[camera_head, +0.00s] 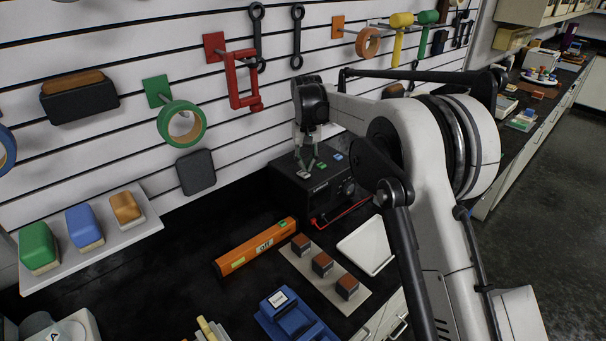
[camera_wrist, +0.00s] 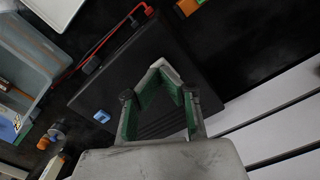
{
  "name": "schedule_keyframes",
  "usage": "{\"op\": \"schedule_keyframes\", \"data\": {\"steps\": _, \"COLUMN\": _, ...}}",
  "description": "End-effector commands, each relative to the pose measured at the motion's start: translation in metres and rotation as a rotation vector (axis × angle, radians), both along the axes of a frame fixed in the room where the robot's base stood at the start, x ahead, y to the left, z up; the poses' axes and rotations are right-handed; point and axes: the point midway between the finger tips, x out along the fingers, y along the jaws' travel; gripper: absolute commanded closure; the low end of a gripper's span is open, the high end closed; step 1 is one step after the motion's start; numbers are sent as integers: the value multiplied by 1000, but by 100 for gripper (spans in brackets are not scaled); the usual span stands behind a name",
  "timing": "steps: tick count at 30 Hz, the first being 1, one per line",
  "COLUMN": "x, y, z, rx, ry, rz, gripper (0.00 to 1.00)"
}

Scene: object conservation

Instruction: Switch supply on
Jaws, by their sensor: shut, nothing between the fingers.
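The supply is a black box (camera_head: 315,190) on the dark bench below the slatted wall. Its top carries a green button (camera_head: 321,166) and a blue button (camera_head: 339,156). My gripper (camera_head: 306,172) points down over the top of the box, close to the green button; I cannot tell whether it touches. In the wrist view my gripper (camera_wrist: 160,65) is shut and empty, with its fingertips together over the black box (camera_wrist: 190,65). The blue button (camera_wrist: 102,116) shows there beside the fingers. The green button is not visible in that view, perhaps hidden by the fingers.
A red cable (camera_head: 345,212) runs from the front of the box. An orange level (camera_head: 257,246), a board (camera_head: 300,268) with three brown blocks and a white tray (camera_head: 367,246) lie in front. Tools hang on the wall behind, including a red clamp (camera_head: 232,85) and green tape (camera_head: 182,125).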

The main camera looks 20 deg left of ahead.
Motion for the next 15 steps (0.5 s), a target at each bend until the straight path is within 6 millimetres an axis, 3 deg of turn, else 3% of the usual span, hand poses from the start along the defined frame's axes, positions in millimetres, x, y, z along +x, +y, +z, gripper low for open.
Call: {"op": "schedule_keyframes", "data": {"steps": 15, "x": 0, "y": 0, "z": -7, "rx": 0, "ry": 0, "rz": 0, "gripper": 100}}
